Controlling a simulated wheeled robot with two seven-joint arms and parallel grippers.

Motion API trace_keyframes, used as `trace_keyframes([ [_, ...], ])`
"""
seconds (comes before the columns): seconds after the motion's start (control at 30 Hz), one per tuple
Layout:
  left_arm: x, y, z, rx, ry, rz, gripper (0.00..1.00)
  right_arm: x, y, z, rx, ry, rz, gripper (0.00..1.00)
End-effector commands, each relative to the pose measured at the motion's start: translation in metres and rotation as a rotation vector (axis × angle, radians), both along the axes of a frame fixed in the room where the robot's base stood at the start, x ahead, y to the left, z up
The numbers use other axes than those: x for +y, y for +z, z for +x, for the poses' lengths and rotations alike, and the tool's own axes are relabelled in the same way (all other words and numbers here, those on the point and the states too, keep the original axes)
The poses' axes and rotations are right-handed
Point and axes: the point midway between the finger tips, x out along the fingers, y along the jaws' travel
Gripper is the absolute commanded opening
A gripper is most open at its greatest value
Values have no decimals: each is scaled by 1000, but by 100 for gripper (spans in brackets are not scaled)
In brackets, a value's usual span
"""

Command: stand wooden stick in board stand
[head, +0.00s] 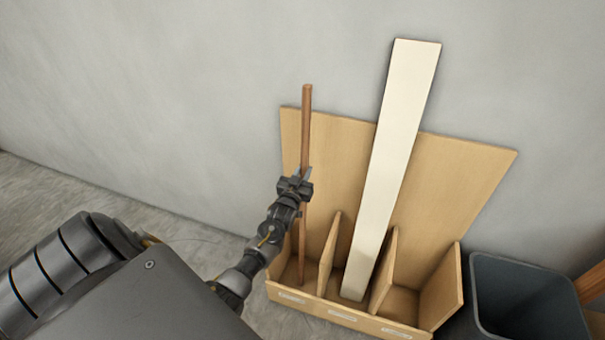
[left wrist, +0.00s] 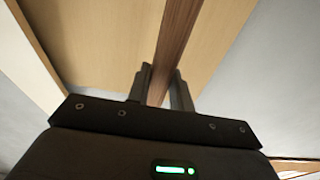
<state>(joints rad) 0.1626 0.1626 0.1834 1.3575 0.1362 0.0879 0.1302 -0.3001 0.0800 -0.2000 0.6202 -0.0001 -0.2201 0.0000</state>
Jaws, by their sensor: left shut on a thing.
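The wooden stick (head: 306,125) is thin and brown and stands nearly upright in the left compartment of the board stand (head: 455,185). Its lower end shows inside that compartment, low down near the floor of it; I cannot tell whether it touches. My left gripper (head: 300,178) is shut on the stick around its middle. In the left wrist view the stick (left wrist: 178,45) runs between the two fingers (left wrist: 161,88). The board stand is light wood with three compartments and labels along its front. My right gripper is not in view.
A long pale board (head: 393,165) leans in the middle compartment. The right compartment looks empty. A dark grey bin (head: 525,300) stands right of the stand, with a brown wooden piece (head: 590,284) at its far right. A grey wall (head: 180,90) is behind the stand.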

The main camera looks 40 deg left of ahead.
Motion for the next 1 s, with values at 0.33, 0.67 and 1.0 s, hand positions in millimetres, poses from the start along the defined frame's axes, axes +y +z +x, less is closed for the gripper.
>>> trace_keyframes([
  [0.33,0,1,0,-2,0,1,47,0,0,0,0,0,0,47],
  [0.67,-4,-3,-11,2,0,-1,47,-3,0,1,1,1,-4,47],
  [1.0,-26,-8,-75,0,0,0,47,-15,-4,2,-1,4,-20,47],
])
